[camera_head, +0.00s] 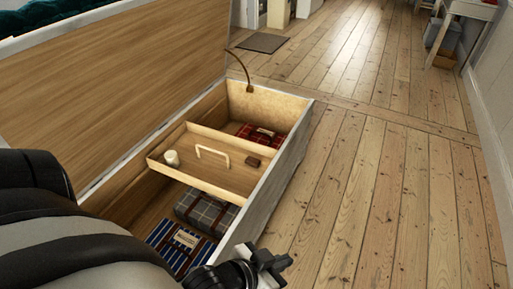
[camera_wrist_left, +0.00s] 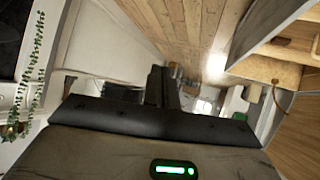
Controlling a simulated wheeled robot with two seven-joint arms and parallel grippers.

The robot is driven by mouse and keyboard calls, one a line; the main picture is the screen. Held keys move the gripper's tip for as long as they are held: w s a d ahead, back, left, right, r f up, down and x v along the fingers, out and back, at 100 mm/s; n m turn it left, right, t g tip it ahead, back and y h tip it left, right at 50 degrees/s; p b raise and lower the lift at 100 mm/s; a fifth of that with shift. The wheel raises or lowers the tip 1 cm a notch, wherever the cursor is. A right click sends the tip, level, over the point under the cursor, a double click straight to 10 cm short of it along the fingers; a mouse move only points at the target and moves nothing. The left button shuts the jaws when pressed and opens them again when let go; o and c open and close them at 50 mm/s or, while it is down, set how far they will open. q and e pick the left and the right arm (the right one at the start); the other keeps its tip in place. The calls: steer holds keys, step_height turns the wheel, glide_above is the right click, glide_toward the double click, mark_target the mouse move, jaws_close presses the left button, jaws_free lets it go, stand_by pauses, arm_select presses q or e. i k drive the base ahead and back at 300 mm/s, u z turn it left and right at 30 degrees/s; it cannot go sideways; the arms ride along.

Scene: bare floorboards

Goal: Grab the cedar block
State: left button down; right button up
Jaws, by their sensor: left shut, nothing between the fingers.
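A small reddish-brown block (camera_head: 252,161), which looks like the cedar block, lies at the right end of a shallow wooden tray (camera_head: 225,181) inside an open chest. My left gripper (camera_head: 270,264) is in the lower middle of the head view, outside the chest by its near right corner. It is apart from the block and nearer to me. Its fingers also show in the left wrist view (camera_wrist_left: 162,86), shut with nothing between them. My right gripper is not in view.
The chest (camera_head: 289,158) has its lid (camera_head: 110,85) raised on the left, with a curved stay (camera_head: 240,65). The tray also holds a white cylinder (camera_head: 171,158) and has a pale handle (camera_head: 212,150). Folded plaid cloths (camera_head: 207,211) lie below. Floorboards (camera_head: 370,190) to the right are clear.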

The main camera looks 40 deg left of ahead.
mark_target(255, 162)
steer(key=i, duration=1.35)
steer(key=u, duration=0.4)
steer(key=i, duration=1.35)
steer(key=u, duration=1.65)
steer(key=i, duration=0.25)
steer(key=u, duration=1.85)
